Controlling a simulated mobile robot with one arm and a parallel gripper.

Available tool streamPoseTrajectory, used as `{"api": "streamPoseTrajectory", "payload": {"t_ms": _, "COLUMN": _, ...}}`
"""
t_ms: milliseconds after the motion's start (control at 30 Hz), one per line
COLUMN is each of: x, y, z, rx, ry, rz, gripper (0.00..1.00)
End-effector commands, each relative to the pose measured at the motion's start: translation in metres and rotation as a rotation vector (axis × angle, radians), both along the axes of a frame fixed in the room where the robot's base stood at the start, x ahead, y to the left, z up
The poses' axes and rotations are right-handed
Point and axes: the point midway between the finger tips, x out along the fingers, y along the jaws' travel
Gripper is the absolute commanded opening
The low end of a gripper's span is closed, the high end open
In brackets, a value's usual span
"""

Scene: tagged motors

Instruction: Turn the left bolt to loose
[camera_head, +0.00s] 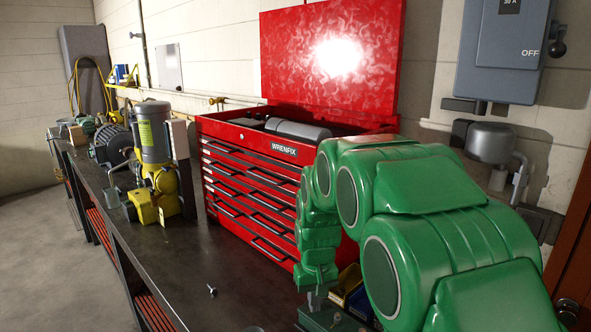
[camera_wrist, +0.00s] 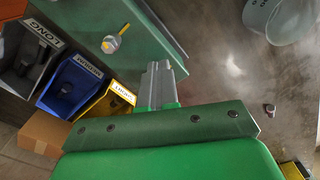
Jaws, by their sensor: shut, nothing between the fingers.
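One bolt (camera_wrist: 111,44), with a pale round head and a yellow mark, sits on a green plate (camera_wrist: 150,45) in the wrist view. I cannot tell whether it is the left bolt; no second bolt on the plate shows clearly. My gripper (camera_wrist: 156,68) is shut and empty, its grey fingers over the plate's edge, to the right of and below the bolt in the picture, apart from it. In the head view my gripper (camera_head: 316,298) points down over the green block (camera_head: 322,320) at the bottom edge, partly hidden by my arm.
Bins labelled LONG (camera_wrist: 27,55), MEDIUM (camera_wrist: 72,82) and SHORT (camera_wrist: 106,105) stand beside the plate. A clear container (camera_wrist: 285,22) and a loose bolt (camera_wrist: 269,109) are on the bench. A red tool chest (camera_head: 250,185) and a motor (camera_head: 153,135) stand behind. The front bench is mostly clear.

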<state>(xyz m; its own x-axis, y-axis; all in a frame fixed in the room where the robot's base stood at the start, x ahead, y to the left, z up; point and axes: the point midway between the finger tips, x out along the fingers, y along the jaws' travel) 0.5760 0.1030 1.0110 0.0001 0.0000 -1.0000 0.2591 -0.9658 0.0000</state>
Motion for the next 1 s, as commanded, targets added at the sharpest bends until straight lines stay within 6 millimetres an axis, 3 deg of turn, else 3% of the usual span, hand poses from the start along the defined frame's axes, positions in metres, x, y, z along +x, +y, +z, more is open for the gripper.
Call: {"api": "streamPoseTrajectory", "payload": {"t_ms": 1000, "x": 0.003, "y": -0.013, "z": 0.0, "rx": 0.0, "ry": -0.001, "rz": -0.001, "gripper": 0.0}}
